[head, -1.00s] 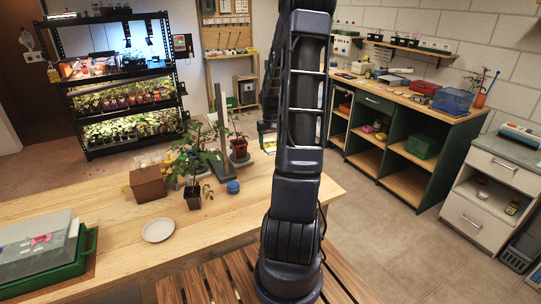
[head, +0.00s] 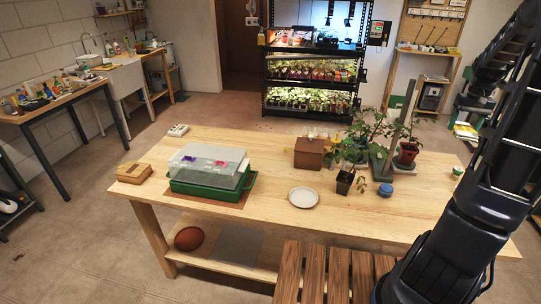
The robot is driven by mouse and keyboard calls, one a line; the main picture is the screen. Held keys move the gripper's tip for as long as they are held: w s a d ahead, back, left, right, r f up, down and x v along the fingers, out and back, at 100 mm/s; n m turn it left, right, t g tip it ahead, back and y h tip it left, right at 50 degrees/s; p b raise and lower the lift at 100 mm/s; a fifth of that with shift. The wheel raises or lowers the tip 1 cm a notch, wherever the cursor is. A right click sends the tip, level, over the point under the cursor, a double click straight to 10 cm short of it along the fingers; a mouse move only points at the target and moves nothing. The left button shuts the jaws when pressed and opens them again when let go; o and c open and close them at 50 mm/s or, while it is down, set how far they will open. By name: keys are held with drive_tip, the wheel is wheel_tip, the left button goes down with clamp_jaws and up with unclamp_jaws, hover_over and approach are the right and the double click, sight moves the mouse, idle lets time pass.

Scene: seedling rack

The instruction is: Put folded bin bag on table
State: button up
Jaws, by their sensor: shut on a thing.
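The wooden table (head: 255,220) stands across the middle of the head view. No folded bin bag can be made out on it. My arm rises along the right edge, and its far part slants down at the upper right, beyond the table. My gripper's fingers do not show, and anything in them is hidden.

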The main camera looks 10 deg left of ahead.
sight(463, 127)
wheel_tip(463, 127, up, 15)
drive_tip(key=w+a+r+n, duration=0.3)
drive_tip(key=w+a+n, duration=0.2)
drive_tip(key=w+a, duration=0.9)
drive_tip(key=w+a+n, duration=0.1)
drive_tip(key=w+a, duration=0.2)
drive_tip(key=a, duration=0.4)
drive_tip(key=w+a+r+n, duration=0.1)
drive_tip(key=w+a+n, duration=0.15)
drive_tip(key=a, duration=0.45)
drive_tip(key=w+a+n, duration=0.1)
drive_tip(key=w+a, duration=0.3)
drive_tip(key=a, duration=0.4)
drive_tip(key=a+n, duration=0.5)
drive_tip(key=a, duration=2.3)
drive_tip(key=s+a+f+n, duration=0.15)
drive_tip(key=s+a, duration=0.25)
drive_tip(key=a, duration=0.5)
drive_tip(key=s+a+f+n, duration=0.1)
drive_tip(key=s+a+n, duration=0.1)
drive_tip(key=s+a, duration=0.45)
drive_tip(key=s+a+f+n, duration=0.1)
drive_tip(key=s+a+f, duration=0.15)
drive_tip(key=a, duration=0.85)
drive_tip(key=f, duration=4.5)
drive_tip(key=shift+s+f, duration=0.25)
